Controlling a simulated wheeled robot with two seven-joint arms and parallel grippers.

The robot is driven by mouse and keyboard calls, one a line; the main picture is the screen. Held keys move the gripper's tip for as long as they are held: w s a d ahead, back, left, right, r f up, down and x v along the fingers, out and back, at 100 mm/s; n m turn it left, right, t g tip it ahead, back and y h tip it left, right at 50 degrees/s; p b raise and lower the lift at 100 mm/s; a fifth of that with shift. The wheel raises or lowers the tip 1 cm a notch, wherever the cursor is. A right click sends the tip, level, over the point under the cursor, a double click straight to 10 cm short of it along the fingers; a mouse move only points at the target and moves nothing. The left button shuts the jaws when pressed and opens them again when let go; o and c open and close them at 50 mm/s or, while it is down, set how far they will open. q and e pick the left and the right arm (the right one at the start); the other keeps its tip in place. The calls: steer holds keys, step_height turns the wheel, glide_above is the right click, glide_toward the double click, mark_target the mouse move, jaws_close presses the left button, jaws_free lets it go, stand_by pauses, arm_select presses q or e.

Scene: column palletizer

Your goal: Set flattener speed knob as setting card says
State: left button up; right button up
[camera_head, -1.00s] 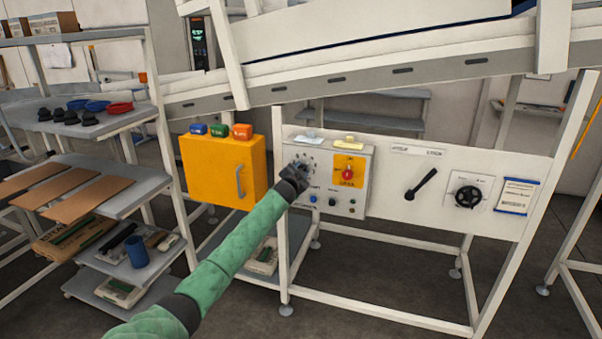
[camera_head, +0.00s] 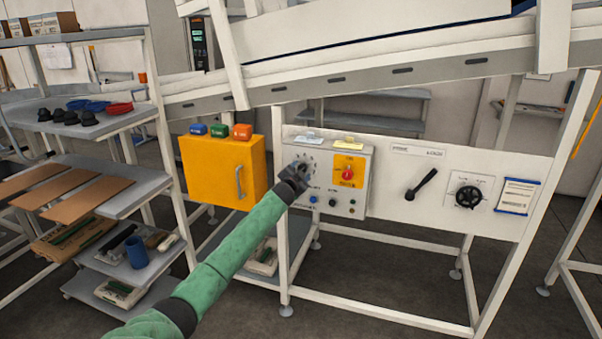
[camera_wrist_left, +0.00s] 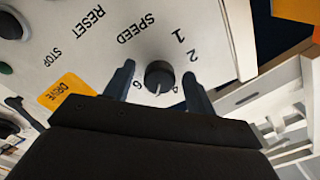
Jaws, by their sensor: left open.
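The speed knob (camera_wrist_left: 160,76) is small, round and dark, on a white panel marked SPEED, with 1 and 2 beside it and another number partly hidden. A pale pointer line on it points toward the bottom of the left wrist view. My left gripper (camera_wrist_left: 158,82) is open, one finger on each side of the knob, with small gaps showing. In the head view my left gripper (camera_head: 304,168) is at the dial of the control box (camera_head: 325,180) and hides the knob. A white card with blue edges (camera_head: 517,197) is on the right panel; its writing is too small to read.
A red switch on a yellow plate (camera_head: 348,172) and several buttons are close by on the box. A yellow cabinet (camera_head: 215,172) stands left of my arm. Shelves (camera_head: 130,205) stand at left.

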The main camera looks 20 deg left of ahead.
arm_select(q)
steer(key=s+b, duration=0.2)
steer(key=s, duration=0.5)
arm_select(e)
steer(key=w+a+r, duration=0.2)
steer(key=w+r, duration=0.2)
steer(key=shift+w, duration=0.4)
arm_select(q)
steer(key=shift+a, duration=0.1)
